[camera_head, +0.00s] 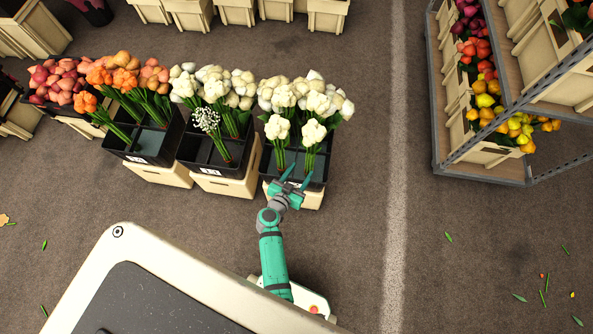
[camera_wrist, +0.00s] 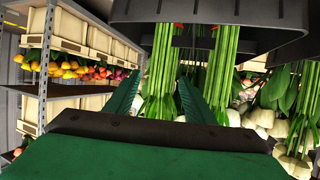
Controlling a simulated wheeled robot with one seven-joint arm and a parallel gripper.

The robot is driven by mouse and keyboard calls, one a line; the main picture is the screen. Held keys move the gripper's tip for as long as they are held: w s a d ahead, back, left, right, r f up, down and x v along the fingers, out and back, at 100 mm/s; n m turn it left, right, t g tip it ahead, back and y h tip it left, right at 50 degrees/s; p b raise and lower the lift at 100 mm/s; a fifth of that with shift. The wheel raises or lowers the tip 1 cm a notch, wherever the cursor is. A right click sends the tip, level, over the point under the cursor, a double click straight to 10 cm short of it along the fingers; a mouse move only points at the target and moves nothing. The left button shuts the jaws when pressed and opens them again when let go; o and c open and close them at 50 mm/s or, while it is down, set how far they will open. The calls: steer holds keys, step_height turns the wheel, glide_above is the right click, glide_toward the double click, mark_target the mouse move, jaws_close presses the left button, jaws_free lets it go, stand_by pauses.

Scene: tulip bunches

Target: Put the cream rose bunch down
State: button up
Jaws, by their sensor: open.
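Two cream rose bunches, a left one (camera_head: 277,128) and a right one (camera_head: 313,132), stand upright in the front of the right black crate (camera_head: 316,181). My gripper (camera_head: 299,172) is at the front edge of this crate, with its fingers spread. The wrist view is upside down and shows green stems (camera_wrist: 160,60) in line with the gap between my fingers (camera_wrist: 160,80). A second group of stems (camera_wrist: 219,65) is beside them. I cannot tell whether a finger touches the stems. The bunch's lower stem ends are hidden in the crate.
More cream bunches (camera_head: 300,92) fill the back of the crate. Neighbouring crates to the left hold a white small-flowered bunch (camera_head: 206,119) and orange bunches (camera_head: 121,76). A metal rack (camera_head: 480,169) stands at the right. Floor between crate and rack is clear.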

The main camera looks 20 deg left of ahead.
steer(key=s+d+r, duration=0.5)
steer(key=s+r, duration=0.4)
steer(key=r, duration=0.1)
steer(key=s+d+r+t, duration=0.1)
steer(key=s+d+r, duration=0.5)
steer(key=r, duration=0.5)
steer(key=s+d+r, duration=0.6)
steer(key=s+r, duration=0.4)
steer(key=s, duration=0.1)
steer(key=shift+s+d+r+t, duration=0.2)
steer(key=shift+s+t, duration=0.15)
steer(key=shift+t, duration=0.05)
steer(key=shift+s+a+n, duration=0.1)
steer(key=shift+a+n, duration=0.1)
steer(key=shift+n, duration=0.1)
